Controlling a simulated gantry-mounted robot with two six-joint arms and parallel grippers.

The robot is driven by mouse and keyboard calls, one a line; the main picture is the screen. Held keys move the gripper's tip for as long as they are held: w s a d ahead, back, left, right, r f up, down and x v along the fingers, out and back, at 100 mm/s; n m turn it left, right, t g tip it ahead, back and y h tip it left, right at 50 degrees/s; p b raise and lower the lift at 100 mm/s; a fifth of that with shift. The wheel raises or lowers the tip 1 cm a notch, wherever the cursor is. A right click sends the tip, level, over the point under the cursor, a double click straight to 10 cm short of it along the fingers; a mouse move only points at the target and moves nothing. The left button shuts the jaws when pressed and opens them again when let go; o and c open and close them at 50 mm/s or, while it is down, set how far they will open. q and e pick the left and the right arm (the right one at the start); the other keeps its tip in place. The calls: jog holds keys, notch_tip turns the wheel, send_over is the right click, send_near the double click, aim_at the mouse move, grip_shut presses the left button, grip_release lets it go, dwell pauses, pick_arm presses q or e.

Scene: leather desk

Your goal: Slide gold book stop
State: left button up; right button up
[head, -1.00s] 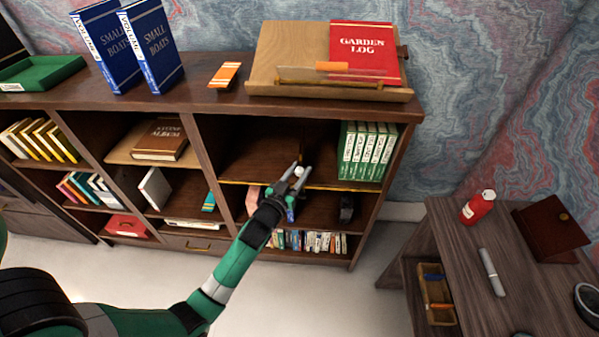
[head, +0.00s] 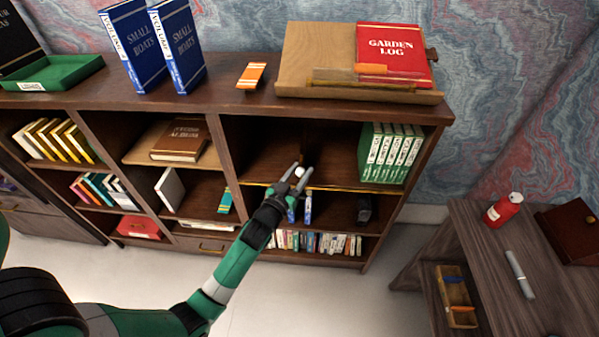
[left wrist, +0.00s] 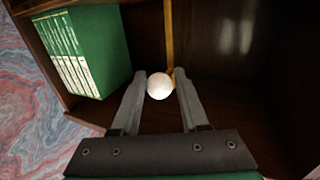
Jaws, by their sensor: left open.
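My left gripper (head: 300,172) is open at the front of the upper right shelf compartment. A round white knob (head: 299,172) sits between its fingertips; it also shows in the left wrist view (left wrist: 160,86), close to both fingers. Behind the knob in the left wrist view is the thin gold book stop (left wrist: 169,40). In the head view the stop is mostly dark and hard to make out. A row of green books (head: 389,152) stands upright at the compartment's right end, apart from the stop. My right gripper is not in view.
A gold rail (head: 345,188) runs along the shelf's front edge. The shelf floor left of the knob (head: 255,165) is clear. A red Garden Log book (head: 394,50) rests on a wooden stand above. A side table (head: 480,240) stands at right.

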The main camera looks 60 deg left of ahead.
pick_arm(q)
jog(key=shift+o, duration=1.3)
jog(key=shift+s, duration=0.1)
jog(key=v, duration=1.1)
jog(key=shift+s+d+p, duration=0.15)
jog(key=shift+d+p, duration=0.05)
jog(key=shift+p, duration=0.1)
